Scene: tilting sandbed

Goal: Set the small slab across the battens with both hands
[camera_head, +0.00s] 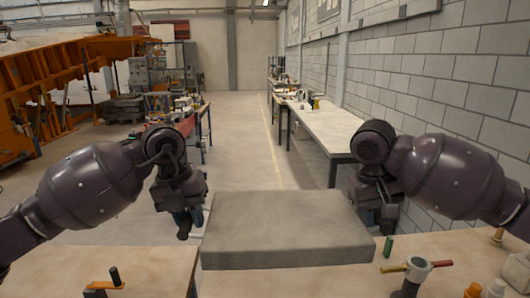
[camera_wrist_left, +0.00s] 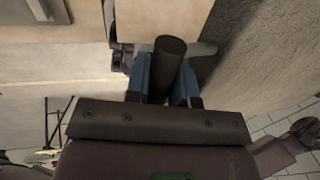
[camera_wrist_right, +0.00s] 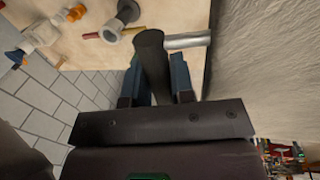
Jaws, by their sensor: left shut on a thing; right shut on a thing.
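The small slab (camera_head: 280,229) is a grey, rough-faced block, roughly level, in the front middle of the head view. It shows at the right of the left wrist view (camera_wrist_left: 245,60) and of the right wrist view (camera_wrist_right: 265,70). My left gripper (camera_head: 188,222) is at its left side, its blue fingers (camera_wrist_left: 168,82) shut on a dark cylindrical handle (camera_wrist_left: 169,55) beside the slab. My right gripper (camera_head: 383,222) is at its right side, shut on a matching handle (camera_wrist_right: 151,52) with a metal rod toward the slab. I cannot make out the battens; the slab's underside is hidden.
Wooden tabletops lie at front left (camera_head: 60,272) and front right (camera_head: 455,245). An orange tool with black handles (camera_head: 104,284) lies left. A green piece (camera_head: 388,246), a grey tool with coloured handles (camera_head: 416,270) and orange-capped bottles (camera_head: 495,289) stand right. A long bench (camera_head: 330,130) is behind.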

